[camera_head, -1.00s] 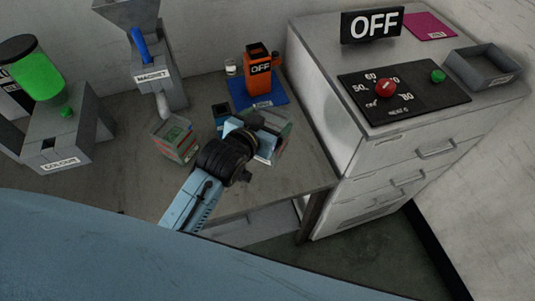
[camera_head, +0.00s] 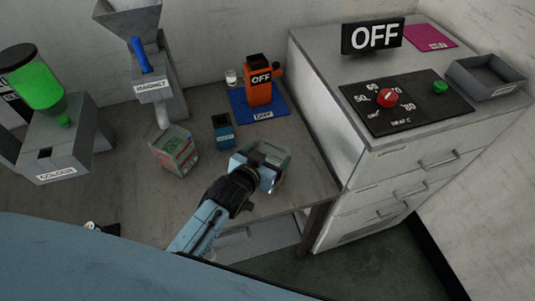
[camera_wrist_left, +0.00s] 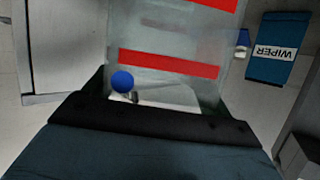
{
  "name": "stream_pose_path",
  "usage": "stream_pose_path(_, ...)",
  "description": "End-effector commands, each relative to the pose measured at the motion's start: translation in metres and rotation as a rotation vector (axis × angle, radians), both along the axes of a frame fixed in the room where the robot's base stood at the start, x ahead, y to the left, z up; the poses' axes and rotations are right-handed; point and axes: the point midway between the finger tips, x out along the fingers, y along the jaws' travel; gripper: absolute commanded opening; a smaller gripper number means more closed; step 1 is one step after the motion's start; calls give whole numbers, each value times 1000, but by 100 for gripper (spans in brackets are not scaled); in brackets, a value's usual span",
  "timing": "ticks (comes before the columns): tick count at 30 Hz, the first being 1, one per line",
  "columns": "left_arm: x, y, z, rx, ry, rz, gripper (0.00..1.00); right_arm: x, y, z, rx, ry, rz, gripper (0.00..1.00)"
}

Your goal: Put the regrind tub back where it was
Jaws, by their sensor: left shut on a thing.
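My left gripper (camera_head: 258,162) is shut on a translucent tub with red bands (camera_head: 276,176), which I take to be the regrind tub. It is over the front right part of the bench; whether it touches the top I cannot tell. In the left wrist view the tub (camera_wrist_left: 172,38) fills the space beyond the jaws (camera_wrist_left: 160,105). A blue ball (camera_wrist_left: 122,81) shows against it, inside or behind. A similar red-banded tub (camera_head: 174,152) stands under the spout of the MAGNET unit (camera_head: 154,88). My right gripper is not in view.
The blue WIPER box (camera_head: 223,131) stands just behind the held tub. A drawer cabinet (camera_head: 390,185) rises to the right. The bench's front left (camera_head: 140,200) is mostly clear.

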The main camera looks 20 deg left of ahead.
Motion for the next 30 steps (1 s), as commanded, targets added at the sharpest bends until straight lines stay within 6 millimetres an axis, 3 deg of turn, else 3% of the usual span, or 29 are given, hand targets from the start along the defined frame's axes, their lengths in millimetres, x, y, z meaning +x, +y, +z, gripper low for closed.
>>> stream_pose_path(1,0,0,-2,0,0,0,32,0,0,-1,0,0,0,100)
stream_pose_path(2,0,0,-2,0,0,0,87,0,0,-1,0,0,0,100)
stream_pose_path(5,0,0,-1,0,0,0,100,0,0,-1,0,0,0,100)
stream_pose_path(14,-1,0,3,0,-1,0,100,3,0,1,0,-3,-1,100)
stream_pose_path(30,-90,17,39,0,2,0,100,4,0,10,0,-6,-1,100)
